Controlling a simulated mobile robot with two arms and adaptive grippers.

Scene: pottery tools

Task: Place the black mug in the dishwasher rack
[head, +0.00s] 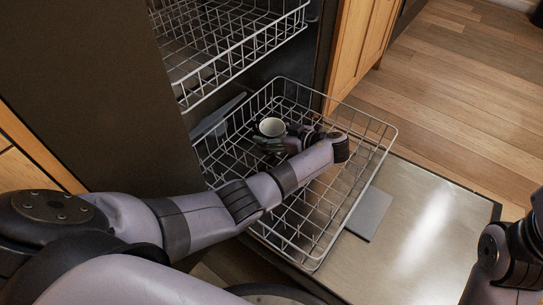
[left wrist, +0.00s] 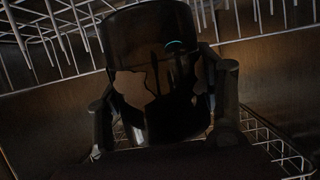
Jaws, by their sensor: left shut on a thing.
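The black mug (head: 271,127) shows its white inside and rim in the head view, upright or nearly so, within the outline of the lower dishwasher rack (head: 364,116). My left gripper (head: 277,144) is shut on the mug. In the left wrist view the mug (left wrist: 150,50) is dark and glossy with a pale patch, and it fills the middle between the two fingers of my left gripper (left wrist: 165,115). Whether the mug touches the rack's wires cannot be told. My right arm shows at the right edge of the head view, but its gripper fingers are not visible.
The upper rack (head: 235,45) hangs above and behind the lower one. The open dishwasher door (head: 430,215) lies flat beneath the lower rack. A wooden cabinet (head: 358,45) stands to the right. The lower rack's front part looks empty, and wooden floor is clear at right.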

